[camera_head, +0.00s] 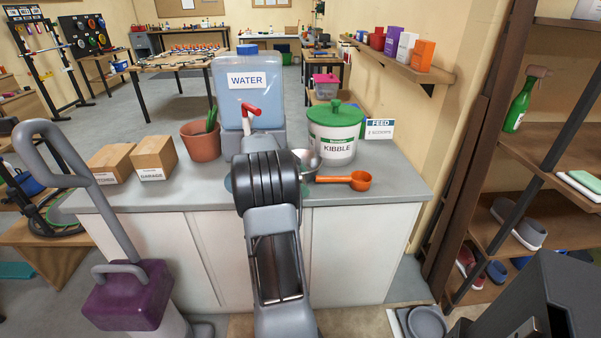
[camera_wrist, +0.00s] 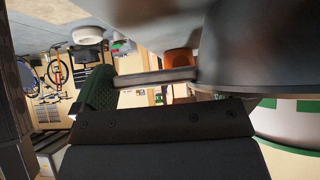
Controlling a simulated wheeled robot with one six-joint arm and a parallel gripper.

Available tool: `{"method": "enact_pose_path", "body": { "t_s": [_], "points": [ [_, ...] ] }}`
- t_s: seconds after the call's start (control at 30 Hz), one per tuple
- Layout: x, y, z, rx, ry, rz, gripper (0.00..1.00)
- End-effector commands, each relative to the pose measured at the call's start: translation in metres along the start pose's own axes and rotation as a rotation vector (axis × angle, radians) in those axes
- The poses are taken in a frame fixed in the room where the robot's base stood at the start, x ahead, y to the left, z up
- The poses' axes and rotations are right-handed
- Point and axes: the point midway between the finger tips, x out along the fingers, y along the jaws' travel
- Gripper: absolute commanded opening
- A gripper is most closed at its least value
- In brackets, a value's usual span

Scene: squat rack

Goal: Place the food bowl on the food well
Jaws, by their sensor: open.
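The metal food bowl (camera_head: 310,161) is on the grey counter beside the kibble bin, partly hidden behind my wrist in the head view. A large blurred grey surface fills the upper right of the wrist view; I cannot tell if it is the bowl. A round grey recess, which looks like the food well (camera_head: 427,323), lies in a pale floor stand at the bottom right, cut off by the frame. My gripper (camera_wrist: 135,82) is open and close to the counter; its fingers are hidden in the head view. I cannot tell whether it touches the bowl.
The kibble bin (camera_head: 333,135), orange scoop (camera_head: 347,180), water tank (camera_head: 247,95), terracotta pot (camera_head: 201,143) and two cardboard boxes (camera_head: 154,155) crowd the counter. Shelves (camera_head: 530,165) stand at right. A purple-based upright implement (camera_head: 128,294) stands at front left.

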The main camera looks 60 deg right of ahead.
Motion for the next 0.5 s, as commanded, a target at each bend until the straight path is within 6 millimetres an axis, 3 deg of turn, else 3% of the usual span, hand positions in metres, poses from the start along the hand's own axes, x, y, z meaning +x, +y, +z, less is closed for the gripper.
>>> {"method": "enact_pose_path", "body": {
  "t_s": [0.17,0.5],
  "points": [
    [0.0000,0.0000,0.0000,0.000,0.000,0.000,1.00],
    [-0.0002,0.0001,0.0001,-0.001,0.000,0.000,0.68]
  ]
}}
